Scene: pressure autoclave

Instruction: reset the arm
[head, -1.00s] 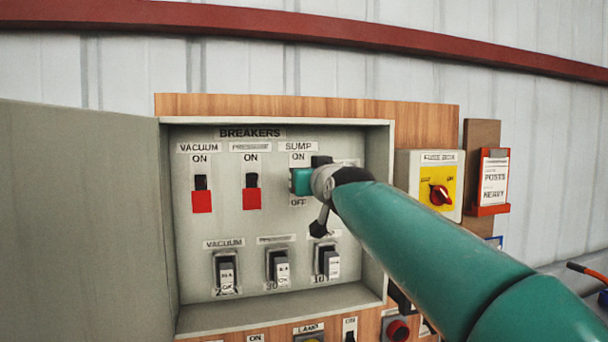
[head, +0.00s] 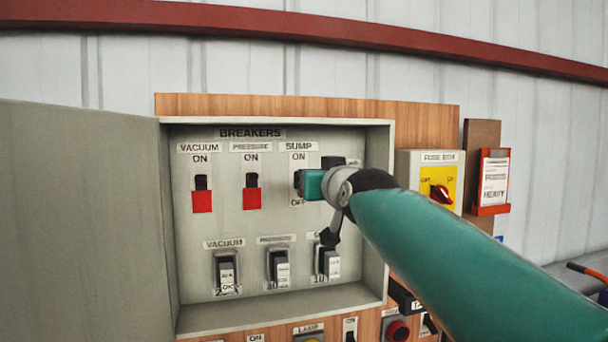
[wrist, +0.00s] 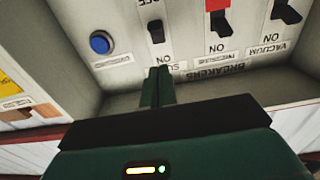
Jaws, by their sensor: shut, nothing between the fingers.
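My gripper (head: 299,181) is shut and empty in front of the breaker panel (head: 225,130), by the sump breaker. In the wrist view my shut fingers (wrist: 158,78) point towards the panel, which appears upside down, and sit close to the sump breaker switch (wrist: 156,32). I cannot tell whether they touch it. In the head view my gripper hides most of that switch. My arm reaches in from the lower right.
The vacuum switch (head: 201,195) and pressure switch (head: 251,195) have red parts. Several breakers line the lower row. A blue button (wrist: 101,43) shows beside the sump switch. The open door (head: 80,220) is left; the fuse box (head: 430,165) is right.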

